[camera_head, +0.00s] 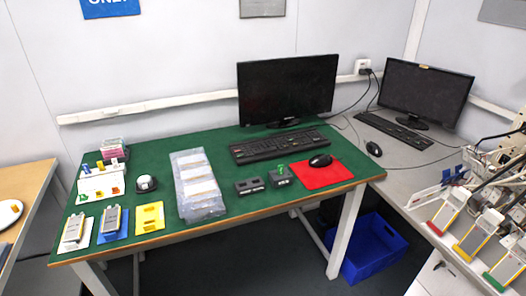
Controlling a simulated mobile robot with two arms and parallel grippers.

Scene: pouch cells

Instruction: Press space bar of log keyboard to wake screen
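A black keyboard (278,145) lies on the green table in front of a monitor (287,89) with a dark screen. A second black keyboard (394,130) lies on the grey desk at the right, below another monitor (426,92) that is also dark. No label shows which of the two is the log keyboard. The space bars are too small to make out clearly. Nothing touches or covers either keyboard. Neither of my grippers is in view.
On the green table (160,155) are a mouse (320,160) on a red mat (322,174), small black blocks (250,185), clear bagged sheets (198,186) and pouch cells (112,219) on coloured pads. A blue bin (372,250) stands below. Cabled equipment (478,232) crowds the right.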

